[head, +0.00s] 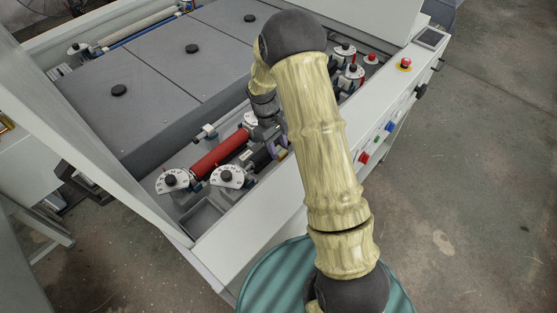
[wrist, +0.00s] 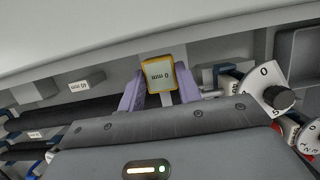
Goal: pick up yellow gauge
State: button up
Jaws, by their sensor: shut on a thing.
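The yellow gauge (wrist: 159,75) is a small block with a yellow rim and a pale face marked "0 mm", seen upside down in the wrist view. My gripper (wrist: 160,84) has its two purple fingers on either side of the gauge and is shut on it. The gauge is near the pale inner wall of the machine; whether it touches the surface below cannot be told. In the head view my gripper (head: 275,146) is low inside the front trough, partly hidden by my arm, with a small yellow patch beside it.
A grey block (wrist: 84,82) marked "10 mm" sits left in the wrist view. A white dial with black knob (wrist: 278,97) is close on the right. In the head view, a red roller (head: 218,152) and dials (head: 173,181) lie left of my gripper. The front panel has a red emergency button (head: 404,64).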

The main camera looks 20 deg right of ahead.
aim_at(279, 150)
notch_tip(279, 150, up, 9)
jog(key=b, duration=0.1)
jog(key=shift+r+b, duration=0.15)
jog(key=shift+b, duration=0.2)
dwell(0.4)
